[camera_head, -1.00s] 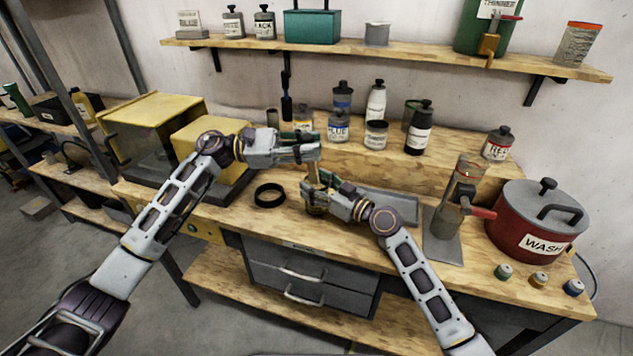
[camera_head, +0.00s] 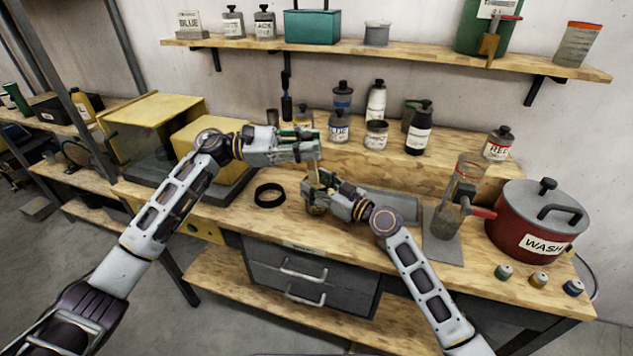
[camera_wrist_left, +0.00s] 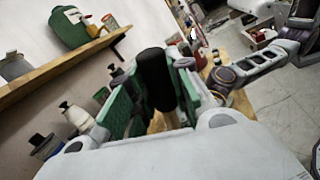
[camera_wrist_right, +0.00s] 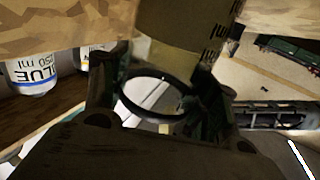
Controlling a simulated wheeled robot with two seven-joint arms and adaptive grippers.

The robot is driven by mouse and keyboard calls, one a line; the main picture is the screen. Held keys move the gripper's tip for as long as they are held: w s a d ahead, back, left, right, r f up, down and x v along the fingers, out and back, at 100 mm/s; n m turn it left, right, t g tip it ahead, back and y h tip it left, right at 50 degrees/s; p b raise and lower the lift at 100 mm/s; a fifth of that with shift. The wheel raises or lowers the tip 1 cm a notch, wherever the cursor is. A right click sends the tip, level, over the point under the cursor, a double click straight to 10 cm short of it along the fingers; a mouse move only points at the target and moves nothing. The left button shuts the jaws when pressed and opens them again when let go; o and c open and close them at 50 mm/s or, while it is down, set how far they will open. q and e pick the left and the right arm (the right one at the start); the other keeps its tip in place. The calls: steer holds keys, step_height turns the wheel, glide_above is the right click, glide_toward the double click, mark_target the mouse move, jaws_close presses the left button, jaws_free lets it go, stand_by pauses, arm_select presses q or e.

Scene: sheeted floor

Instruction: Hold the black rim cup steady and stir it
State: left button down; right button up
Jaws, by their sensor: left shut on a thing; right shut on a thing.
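My left gripper (camera_head: 314,150) is the higher one, above the cup, shut on a dark upright stirrer. The stirrer's black handle (camera_wrist_left: 156,78) stands between the green finger pads in the left wrist view. Its thin lower part (camera_head: 312,173) runs down towards the cup. My right gripper (camera_head: 314,190) is shut around the small amber-looking cup (camera_head: 316,209) at the bench front. The cup's printed wall (camera_wrist_right: 185,35) shows in the right wrist view. A dark ring shows there too, and I cannot tell whether it is the rim. The stirrer's lower end is hidden.
A grey tray (camera_head: 388,206) lies behind my right gripper. A stand (camera_head: 443,235) and a red WASH pot (camera_head: 535,222) are at the right. Several bottles stand behind; yellow boxes stand left.

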mark_target(308, 130)
arm_select(q)
steer(key=shift+r, duration=2)
arm_select(e)
steer(key=o, duration=1.3)
steer(key=shift+c, duration=0.2)
steer(key=shift+s+d, duration=0.1)
steer(key=shift+v, duration=3.6)
